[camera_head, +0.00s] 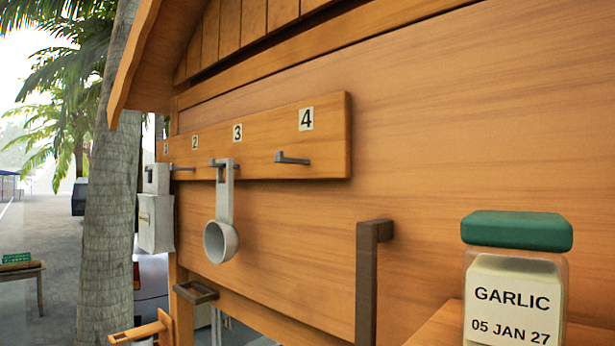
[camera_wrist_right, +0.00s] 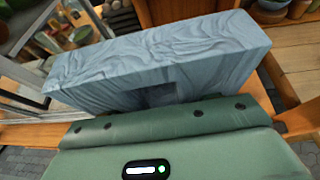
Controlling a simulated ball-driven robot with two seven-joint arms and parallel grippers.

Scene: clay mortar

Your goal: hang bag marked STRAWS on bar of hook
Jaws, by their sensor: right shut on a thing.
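In the right wrist view, a blue-grey wrinkled cloth bag (camera_wrist_right: 95,77) fills the space ahead of the green gripper housing. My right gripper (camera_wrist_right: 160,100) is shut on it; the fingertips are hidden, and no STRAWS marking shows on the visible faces. In the head view, a wooden hook board (camera_head: 270,135) carries number tags, with 2, 3 and 4 readable. The grey hook under 4 (camera_head: 292,159) is bare. A grey scoop (camera_head: 221,240) hangs at the hook under 3 (camera_head: 218,163). My left gripper is in neither view.
A pale bag (camera_head: 156,222) hangs at the board's left end, near the hook under 2 (camera_head: 183,168). A brown upright handle (camera_head: 367,285) stands out from the wall below the board. A GARLIC jar (camera_head: 515,290) with a green lid stands at lower right.

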